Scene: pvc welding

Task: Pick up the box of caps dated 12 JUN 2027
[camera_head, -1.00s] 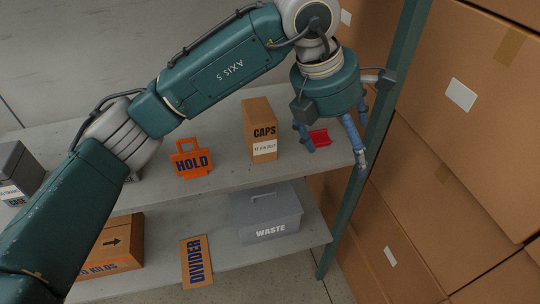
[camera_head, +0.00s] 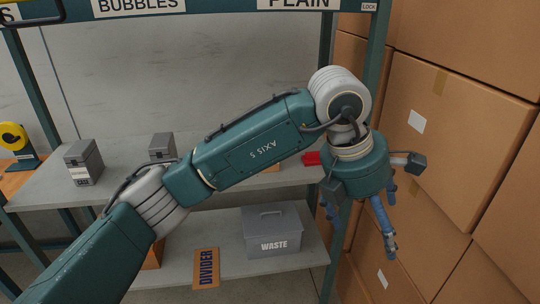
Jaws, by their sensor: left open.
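The box of caps is almost wholly hidden behind my left arm; only a small brown sliver, likely its lower edge (camera_head: 272,169), shows below the arm on the upper shelf (camera_head: 232,192). Its date label cannot be read now. My left gripper (camera_head: 362,234) is open and empty, with blue fingers pointing down. In the picture it is to the right of that sliver, at the right end of the shelving, across the teal post. My right gripper is not in view.
A red item (camera_head: 312,158) lies beside my left gripper on the upper shelf. Grey boxes (camera_head: 83,162) stand at left. The lower shelf holds a grey WASTE box (camera_head: 272,230) and a DIVIDER card (camera_head: 206,268). Stacked cartons (camera_head: 455,135) close off the right side.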

